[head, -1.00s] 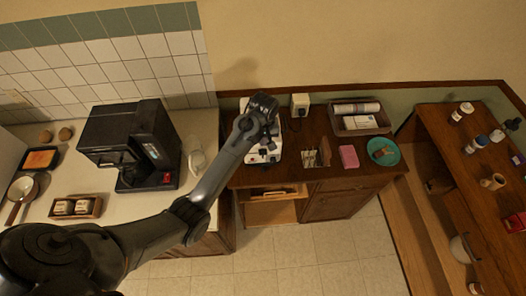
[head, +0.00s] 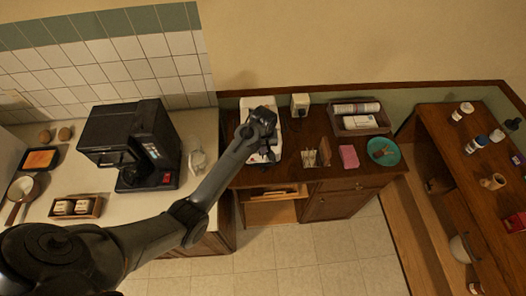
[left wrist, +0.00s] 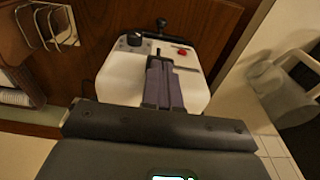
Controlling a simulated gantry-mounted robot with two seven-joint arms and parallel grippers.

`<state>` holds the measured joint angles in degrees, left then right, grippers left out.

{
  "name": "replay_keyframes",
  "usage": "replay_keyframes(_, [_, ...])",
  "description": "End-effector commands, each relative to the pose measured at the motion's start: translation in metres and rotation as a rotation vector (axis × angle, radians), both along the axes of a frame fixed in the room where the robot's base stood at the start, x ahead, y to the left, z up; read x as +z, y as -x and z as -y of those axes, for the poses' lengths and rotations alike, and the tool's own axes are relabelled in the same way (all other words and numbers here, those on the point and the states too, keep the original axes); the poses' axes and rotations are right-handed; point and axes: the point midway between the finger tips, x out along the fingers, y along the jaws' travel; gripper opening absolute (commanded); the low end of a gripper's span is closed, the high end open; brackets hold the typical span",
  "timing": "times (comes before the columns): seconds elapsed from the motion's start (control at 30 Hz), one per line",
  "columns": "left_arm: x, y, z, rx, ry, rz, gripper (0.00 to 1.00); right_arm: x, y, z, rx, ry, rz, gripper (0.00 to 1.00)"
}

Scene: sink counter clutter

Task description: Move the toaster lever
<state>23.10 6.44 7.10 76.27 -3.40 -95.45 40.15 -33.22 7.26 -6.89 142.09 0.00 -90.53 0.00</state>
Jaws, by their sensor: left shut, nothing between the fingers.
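The white toaster (head: 255,102) stands on the brown counter, partly covered by my left arm in the head view. In the left wrist view the toaster (left wrist: 120,78) shows a black dial (left wrist: 134,40), a red button (left wrist: 183,51) and a dark lever (left wrist: 161,24) at its end. My left gripper (head: 264,132) is over the toaster. Its fingers (left wrist: 158,62) are shut and empty, above the toaster's top and pointing toward the lever, with a gap in the picture between tips and lever knob. Contact with the toaster cannot be told. My right gripper is not in view.
A black coffee machine (head: 128,145) and a clear jug (head: 197,160) stand left of the toaster. To its right are a packet holder (head: 318,157), a pink block (head: 348,156), a teal plate (head: 384,151) and a tray (head: 360,127). A white canister (head: 300,104) stands behind.

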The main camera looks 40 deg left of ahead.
Motion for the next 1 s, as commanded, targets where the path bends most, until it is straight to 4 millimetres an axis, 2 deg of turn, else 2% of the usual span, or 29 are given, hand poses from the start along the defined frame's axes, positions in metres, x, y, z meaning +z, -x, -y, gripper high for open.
replay_keyframes(0.27, [-0.006,0.0,0.0,0.0,0.0,0.0,0.0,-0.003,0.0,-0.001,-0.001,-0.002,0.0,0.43])
replay_keyframes(0.7, [-0.057,0.0,0.0,-0.001,0.0,-0.001,0.0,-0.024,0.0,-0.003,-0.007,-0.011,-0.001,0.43])
replay_keyframes(1.0, [-0.05,0.002,0.002,-0.001,0.0,0.0,0.0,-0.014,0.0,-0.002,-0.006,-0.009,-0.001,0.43])
